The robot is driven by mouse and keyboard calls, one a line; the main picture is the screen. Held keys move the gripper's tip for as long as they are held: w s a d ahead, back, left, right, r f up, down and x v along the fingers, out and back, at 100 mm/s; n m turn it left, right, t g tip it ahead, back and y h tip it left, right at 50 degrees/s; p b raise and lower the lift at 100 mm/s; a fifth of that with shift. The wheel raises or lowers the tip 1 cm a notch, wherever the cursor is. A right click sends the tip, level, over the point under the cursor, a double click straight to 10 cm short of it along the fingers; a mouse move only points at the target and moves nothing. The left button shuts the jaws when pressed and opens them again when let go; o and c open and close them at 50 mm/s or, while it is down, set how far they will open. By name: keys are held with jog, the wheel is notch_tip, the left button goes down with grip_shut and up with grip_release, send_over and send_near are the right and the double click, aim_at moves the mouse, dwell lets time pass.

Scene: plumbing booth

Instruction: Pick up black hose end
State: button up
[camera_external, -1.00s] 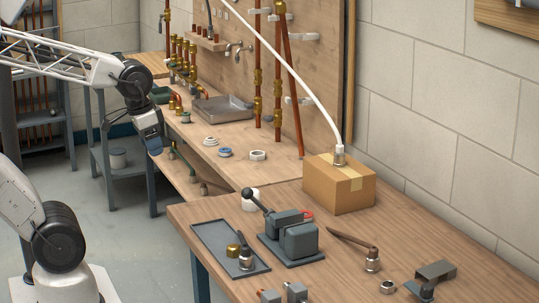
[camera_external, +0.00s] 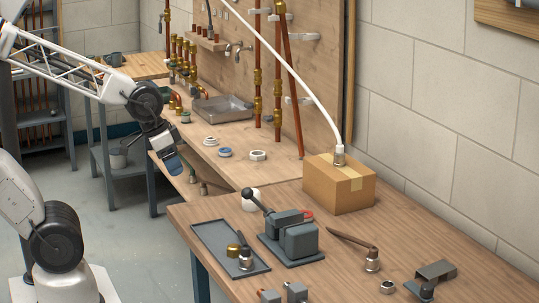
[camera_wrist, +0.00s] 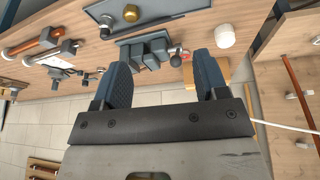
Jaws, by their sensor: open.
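No piece is plainly a black hose end. A small silver fitting with a dark stem (camera_external: 245,260) stands on the grey tray (camera_external: 209,242) beside a brass nut (camera_external: 233,250); it is the closest match. The fitting also shows in the wrist view (camera_wrist: 105,29), near the tray's edge. My gripper (camera_external: 176,170) is off the left end of the near bench, left of and above the tray, and apart from everything. Its two blue fingers are spread and empty in the wrist view (camera_wrist: 161,75).
A grey vise with a black ball lever (camera_external: 298,240) stands right of the tray. A white cylinder (camera_external: 250,200) and a cardboard box (camera_external: 338,188) are behind it. A brown-handled tool (camera_external: 352,243) lies to the right.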

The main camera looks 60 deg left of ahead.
jog(key=w+d+f+m+t+h, duration=0.2)
jog(key=w+d+f+t, duration=0.15)
jog(key=d+f, duration=0.6)
jog(key=t, duration=0.4)
send_near(246, 255)
jog(key=shift+w+a+f+h, duration=0.1)
jog(key=shift+w+a+h, duration=0.05)
jog(key=shift+w+a, duration=0.4)
jog(key=shift+w+a+f+h, duration=0.15)
jog(key=shift+w+a, duration=0.2)
jog(key=shift+w, duration=0.3)
jog(key=shift+s+d+f+n+t, duration=0.1)
jog(key=shift+d+f+n+t, duration=0.3)
jog(key=shift+t, duration=0.45)
jog(key=shift+x, duration=1.3)
jog(key=shift+f+x, duration=0.15)
jog(key=shift+x, duration=1.15)
jog(key=shift+f+x, duration=0.1)
jog(key=shift+x, duration=1.2)
jog(key=shift+s+d, duration=0.1)
jog(key=shift+s, duration=0.05)
